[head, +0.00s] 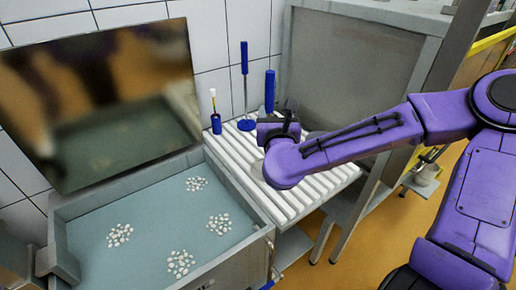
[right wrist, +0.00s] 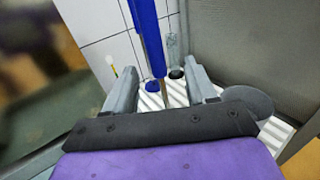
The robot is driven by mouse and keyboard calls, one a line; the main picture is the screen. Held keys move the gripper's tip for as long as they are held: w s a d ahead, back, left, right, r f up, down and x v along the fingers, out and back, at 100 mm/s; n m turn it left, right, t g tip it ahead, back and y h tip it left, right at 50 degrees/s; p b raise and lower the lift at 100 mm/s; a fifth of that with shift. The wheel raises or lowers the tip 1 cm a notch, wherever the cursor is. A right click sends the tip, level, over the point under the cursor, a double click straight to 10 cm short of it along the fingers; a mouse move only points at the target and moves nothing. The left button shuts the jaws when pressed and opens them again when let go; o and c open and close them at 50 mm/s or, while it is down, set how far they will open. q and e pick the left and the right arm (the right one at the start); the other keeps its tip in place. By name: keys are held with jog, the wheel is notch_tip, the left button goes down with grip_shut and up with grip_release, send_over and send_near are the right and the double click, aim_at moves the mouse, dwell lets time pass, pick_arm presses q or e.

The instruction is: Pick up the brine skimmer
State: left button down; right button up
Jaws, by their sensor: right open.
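A thick upright blue handle (head: 270,90), which I take for the brine skimmer's, rises just beyond my right gripper (head: 279,124) over the white slatted rack. In the right wrist view the blue handle (right wrist: 148,40) comes down toward the gap between the fingers of my right gripper (right wrist: 160,82). The fingers are apart, with no clear contact on the handle. The handle's lower end is hard to make out. A second slim blue-handled tool (head: 244,58) with a round blue foot stands to the left. My left gripper is out of view.
The slatted rack (head: 240,150) holds a small blue cup (head: 215,124) with a thin stick. A clear upright item (right wrist: 175,50) and a grey disc (right wrist: 250,102) show near the fingers. A basin (head: 150,215) with white curds lies left, and a grey panel (head: 350,70) stands right.

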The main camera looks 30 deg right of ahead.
aim_at(268, 98)
jog(key=x, duration=0.1)
jog(key=p+x, duration=0.1)
jog(key=x, duration=0.2)
jog(key=shift+s+d+r+p, duration=0.1)
jog(key=shift+r+p, duration=0.2)
jog(key=shift+p, duration=0.05)
jog(key=shift+w+d, duration=0.15)
jog(key=shift+w, duration=0.15)
jog(key=p+x, duration=0.2)
jog(key=x, duration=0.1)
jog(key=a+p+x, duration=0.1)
jog(key=x, duration=0.1)
jog(key=shift+w+f, duration=0.2)
jog(key=shift+w, duration=0.25)
jog(key=shift+w+d, duration=0.15)
jog(key=shift+d, duration=0.1)
grip_shut()
